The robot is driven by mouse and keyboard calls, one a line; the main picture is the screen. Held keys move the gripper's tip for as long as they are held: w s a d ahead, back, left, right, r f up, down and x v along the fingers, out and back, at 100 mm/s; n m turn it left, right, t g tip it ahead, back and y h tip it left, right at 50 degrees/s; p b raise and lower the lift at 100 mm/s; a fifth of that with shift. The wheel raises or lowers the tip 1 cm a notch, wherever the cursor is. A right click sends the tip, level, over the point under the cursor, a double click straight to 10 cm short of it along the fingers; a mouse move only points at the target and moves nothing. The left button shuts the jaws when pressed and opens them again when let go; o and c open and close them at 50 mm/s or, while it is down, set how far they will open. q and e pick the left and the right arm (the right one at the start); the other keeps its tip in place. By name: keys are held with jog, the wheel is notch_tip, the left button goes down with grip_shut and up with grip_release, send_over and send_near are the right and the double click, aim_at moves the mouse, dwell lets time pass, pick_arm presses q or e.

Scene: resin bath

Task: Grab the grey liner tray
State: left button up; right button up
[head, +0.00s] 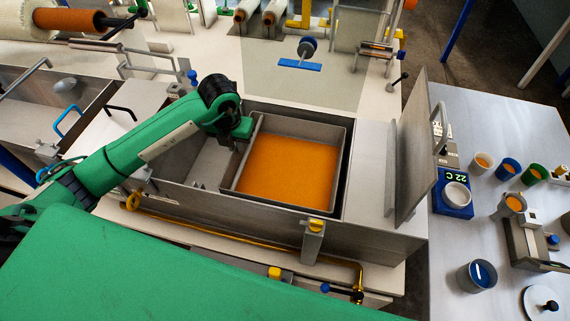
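The grey liner tray (345,162) is a square, thin-walled tray filled with orange resin. It sits inside the larger metal bath (185,200), toward its right part. My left gripper (238,146) is at the tray's left wall, near the far left corner, pointing down. Its fingertips are small and dark there, so I cannot tell whether they grip the wall or only stand beside it. My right gripper is not in view.
A raised metal lid (412,150) stands right of the bath. A clear panel with a blue handle (299,66) is behind it. A yellow pipe (200,225) runs along the front. The right table (480,230) holds cups, a scale (453,195) and a clamp device.

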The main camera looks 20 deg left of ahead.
aim_at(238, 154)
pick_arm(q)
notch_tip(238, 154, down, 3)
jog(key=shift+d+f+p, duration=0.1)
jog(key=shift+f+p, duration=0.05)
jog(key=shift+p, duration=0.65)
jog(key=shift+f, duration=0.35)
jog(key=shift+w+f, duration=0.1)
jog(key=shift+c, duration=0.2)
grip_shut()
